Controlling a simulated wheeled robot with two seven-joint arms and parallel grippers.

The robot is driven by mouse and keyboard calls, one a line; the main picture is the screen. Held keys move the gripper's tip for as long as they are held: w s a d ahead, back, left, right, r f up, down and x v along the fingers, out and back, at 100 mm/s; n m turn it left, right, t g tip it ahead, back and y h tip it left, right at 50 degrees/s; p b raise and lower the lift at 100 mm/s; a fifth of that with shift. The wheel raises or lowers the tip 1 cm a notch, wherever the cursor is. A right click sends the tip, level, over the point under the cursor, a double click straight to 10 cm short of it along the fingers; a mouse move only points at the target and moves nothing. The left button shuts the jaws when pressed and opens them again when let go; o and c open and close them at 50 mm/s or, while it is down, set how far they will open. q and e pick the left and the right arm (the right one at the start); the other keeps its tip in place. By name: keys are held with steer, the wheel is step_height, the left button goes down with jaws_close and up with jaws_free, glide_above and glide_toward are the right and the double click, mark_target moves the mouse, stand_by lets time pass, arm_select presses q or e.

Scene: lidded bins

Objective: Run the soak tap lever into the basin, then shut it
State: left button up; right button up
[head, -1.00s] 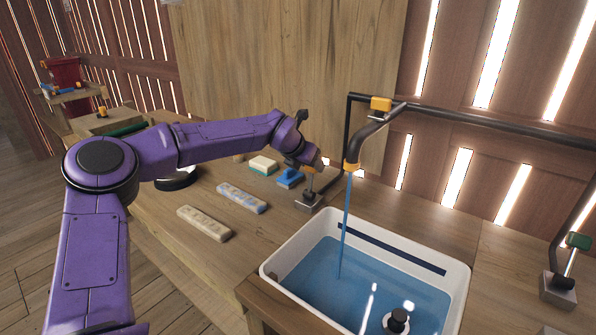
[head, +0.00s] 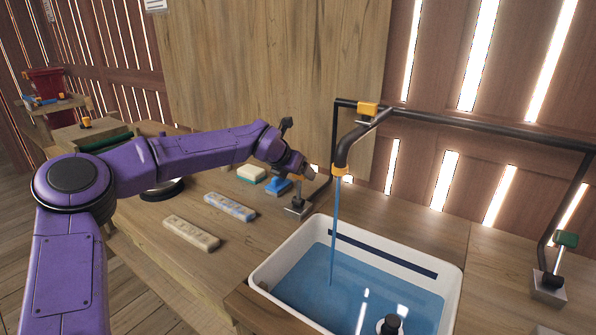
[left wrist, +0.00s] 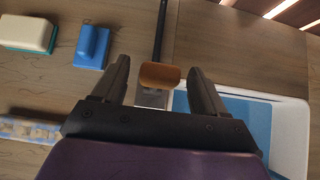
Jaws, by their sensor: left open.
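The soak tap lever is a short upright lever on a grey metal base (head: 298,209) at the basin's back left; its orange-brown handle (left wrist: 160,75) shows in the left wrist view. My left gripper (head: 306,172) is at this handle with its fingers apart; in the left wrist view the gripper (left wrist: 163,82) has the handle between its fingertips, with gaps at both sides. The black spout with an orange collar (head: 341,169) pours a blue stream (head: 335,230). The white basin (head: 262,262) holds blue water (head: 345,287), its surface below a dark band (head: 385,252) on the back wall. My right gripper is out of view.
A blue block (head: 278,187), a cream-and-green sponge-like block (head: 251,174) and two bars (head: 191,233) lie left of the basin. A dark pipe (head: 470,132) runs behind. A black knob (head: 389,325) stands in the basin.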

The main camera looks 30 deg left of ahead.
arm_select(q)
steer(key=v, duration=1)
steer(key=shift+b, duration=0.45)
steer(key=shift+s+r, duration=0.1)
stand_by(6.5)
